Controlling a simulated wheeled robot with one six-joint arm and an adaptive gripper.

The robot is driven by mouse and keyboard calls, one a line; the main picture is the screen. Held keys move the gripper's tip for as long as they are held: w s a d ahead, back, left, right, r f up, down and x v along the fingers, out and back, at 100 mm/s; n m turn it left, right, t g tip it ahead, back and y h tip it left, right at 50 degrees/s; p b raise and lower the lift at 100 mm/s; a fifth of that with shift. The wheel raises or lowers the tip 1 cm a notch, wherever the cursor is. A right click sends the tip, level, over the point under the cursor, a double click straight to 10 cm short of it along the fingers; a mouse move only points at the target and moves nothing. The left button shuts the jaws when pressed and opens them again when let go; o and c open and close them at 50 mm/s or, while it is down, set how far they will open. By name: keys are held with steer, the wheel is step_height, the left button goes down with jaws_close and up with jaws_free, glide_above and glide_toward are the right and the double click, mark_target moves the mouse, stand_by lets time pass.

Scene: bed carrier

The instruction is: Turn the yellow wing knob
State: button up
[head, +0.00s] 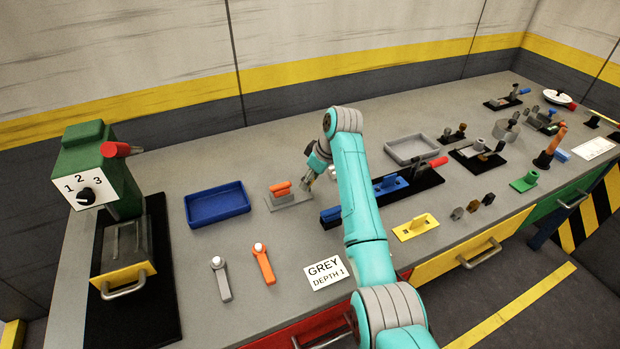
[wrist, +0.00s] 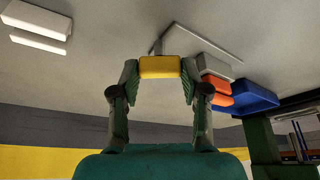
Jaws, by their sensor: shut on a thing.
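The yellow wing knob (wrist: 160,67) shows as a yellow block in the wrist view, between my two fingertips. My gripper (wrist: 160,75) is shut on it, with one finger pad against each end. In the head view my gripper (head: 311,177) is low over the bench, just right of the grey plate (head: 296,201) with orange and grey blocks. The knob cannot be made out there, and my arm covers part of that area. Whether the knob has turned cannot be told.
Close to my gripper stand an orange block (head: 281,187) and the blue tray (head: 217,205). A blue sliding fixture (head: 391,184) on a black base lies right of my arm. A grey tray (head: 412,149) lies behind it. Two levers, grey (head: 221,280) and orange (head: 264,265), are in front.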

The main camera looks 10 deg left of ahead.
steer(key=n+g, duration=0.2)
steer(key=n, duration=0.3)
steer(key=shift+w+n, duration=0.1)
steer(key=shift+n, duration=0.2)
steer(key=shift+w+n+g, duration=0.15)
steer(key=shift+n+g, duration=0.75)
steer(key=shift+n, duration=1.3)
steer(key=shift+n+g+h, duration=0.3)
steer(key=shift+n, duration=0.4)
steer(key=o, duration=1.1)
steer(key=shift+o, duration=0.2)
steer(key=shift+f+m, duration=0.1)
steer(key=shift+m, duration=0.3)
steer(key=shift+m, duration=0.3)
